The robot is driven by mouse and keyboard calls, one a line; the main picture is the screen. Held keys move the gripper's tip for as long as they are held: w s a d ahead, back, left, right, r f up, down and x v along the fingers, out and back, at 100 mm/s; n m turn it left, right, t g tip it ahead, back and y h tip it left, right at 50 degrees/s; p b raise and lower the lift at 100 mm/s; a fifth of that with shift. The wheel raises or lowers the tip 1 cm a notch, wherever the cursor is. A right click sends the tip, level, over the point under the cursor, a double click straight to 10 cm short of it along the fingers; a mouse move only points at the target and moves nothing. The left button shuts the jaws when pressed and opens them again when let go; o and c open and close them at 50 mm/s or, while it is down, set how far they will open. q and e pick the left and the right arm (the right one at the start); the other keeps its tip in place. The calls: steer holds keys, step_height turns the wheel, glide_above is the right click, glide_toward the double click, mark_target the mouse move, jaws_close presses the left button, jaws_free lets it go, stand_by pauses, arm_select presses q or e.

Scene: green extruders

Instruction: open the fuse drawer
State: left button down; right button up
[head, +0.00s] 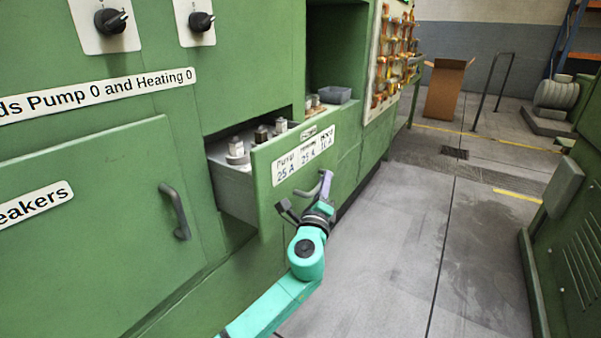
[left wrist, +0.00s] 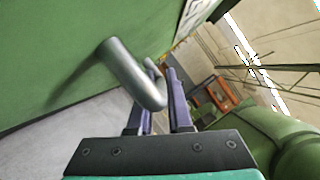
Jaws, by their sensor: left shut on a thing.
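The fuse drawer (head: 237,190) stands pulled out of the green cabinet in the head view, with its inside showing. Several white and dark fuses (head: 237,147) stand in it. Its green front carries a white label (head: 303,155) and a grey handle (head: 308,192). My left gripper (head: 325,185) is at the handle, shut on it. In the left wrist view the grey bar of the handle (left wrist: 132,75) runs to the purple fingers (left wrist: 160,105); the exact grip point is partly hidden. My right gripper is in neither view.
A closed breaker door with its own handle (head: 174,212) is left of the drawer. Two black knobs (head: 112,20) are above. A grey bin (head: 335,94) sits in an open recess. The floor (head: 415,240) to the right is clear; green machinery (head: 575,220) stands beyond.

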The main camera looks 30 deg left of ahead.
arm_select(q)
steer(key=d, duration=0.8)
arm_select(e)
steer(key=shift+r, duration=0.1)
arm_select(q)
steer(key=shift+w+f, duration=0.1)
steer(key=c, duration=0.8)
jaws_free()
steer(key=shift+c, duration=0.2)
steer(key=v, duration=1.4)
steer(key=shift+s, duration=0.3)
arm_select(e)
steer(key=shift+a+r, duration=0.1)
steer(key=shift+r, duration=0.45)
arm_select(q)
steer(key=shift+d, duration=0.1)
